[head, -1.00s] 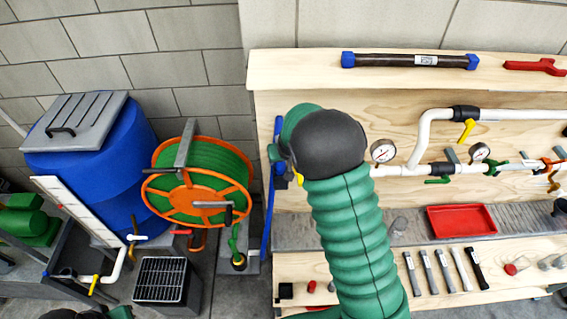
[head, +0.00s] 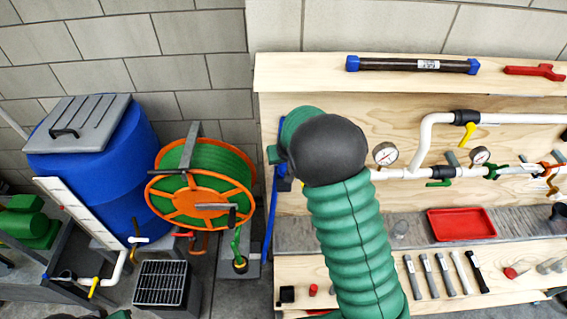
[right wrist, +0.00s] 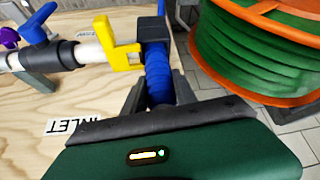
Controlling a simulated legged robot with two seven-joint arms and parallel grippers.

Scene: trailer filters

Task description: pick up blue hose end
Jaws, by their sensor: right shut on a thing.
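The blue hose end (right wrist: 160,85) stands between the two fingers of my right gripper (right wrist: 158,95) in the right wrist view. The fingers are closed around its ribbed blue part, and a dark fitting sits at its top. In the head view the blue hose (head: 270,215) hangs along the left edge of the workbench. My green right arm with its black elbow hides most of the right gripper there. My left gripper is not in view.
A yellow valve handle (right wrist: 118,48) on the white pipe is close beside the hose end. The orange and green hose reel (head: 200,195) and blue barrel (head: 95,160) stand left. The plywood bench (head: 400,85) holds pipes, gauges and a red tray (head: 461,224).

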